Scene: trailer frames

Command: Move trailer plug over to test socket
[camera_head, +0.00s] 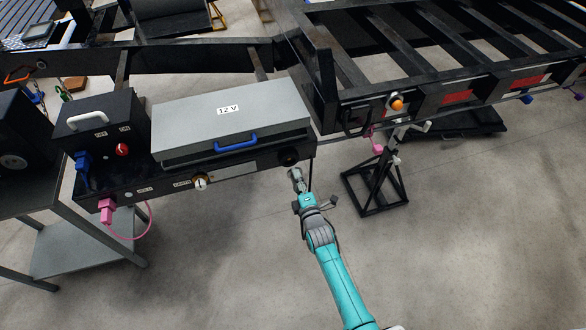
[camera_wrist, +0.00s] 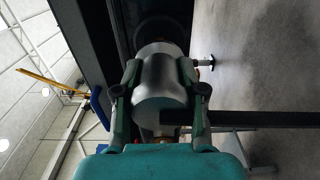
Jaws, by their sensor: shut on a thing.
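The trailer plug (camera_head: 295,174), a silver-grey cylinder, is held in my gripper (camera_head: 298,188) just below the right end of the black panel. In the wrist view, my gripper's two fingers (camera_wrist: 159,82) are shut on the sides of the plug (camera_wrist: 158,102). A round black socket (camera_head: 289,157) is at the panel's right end, just above the plug. A dark round shape (camera_wrist: 158,28) lies beyond the plug in the wrist view. A gap seems to show between plug and socket in the head view, but contact is hard to tell. A second round socket (camera_head: 199,182) has a label beside it.
A grey 12 V box (camera_head: 240,105) with a blue handle sits above the panel. A pink plug (camera_head: 107,211) with a looping cable hangs at the left. The trailer frame (camera_head: 325,90) and a black stand (camera_head: 375,185) are to the right. The floor below is clear.

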